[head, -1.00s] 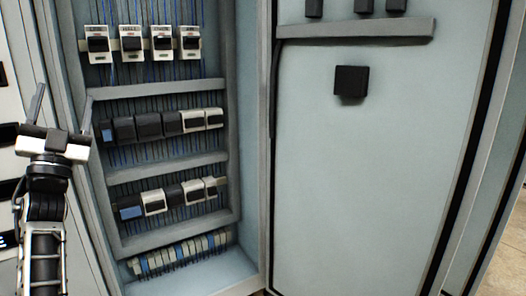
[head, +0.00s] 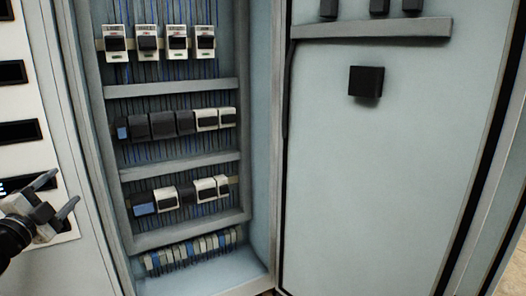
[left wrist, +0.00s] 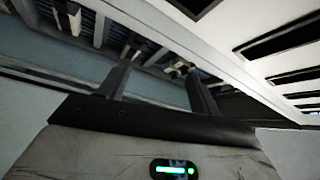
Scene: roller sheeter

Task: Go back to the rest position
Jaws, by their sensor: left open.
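My left gripper (head: 61,196) is low at the left edge of the head view, in front of the white panel left of the open cabinet. Its two fingers are apart and nothing is between them. In the left wrist view the open fingers (left wrist: 155,85) also show, empty, with cabinet parts beyond them. My right gripper is in neither view.
An open electrical cabinet (head: 259,150) stands ahead with rows of breakers and modules (head: 177,123) and a strip of terminals (head: 190,250). Its door (head: 390,190) is swung open at the right. A white panel with dark slots (head: 20,100) stands at the left.

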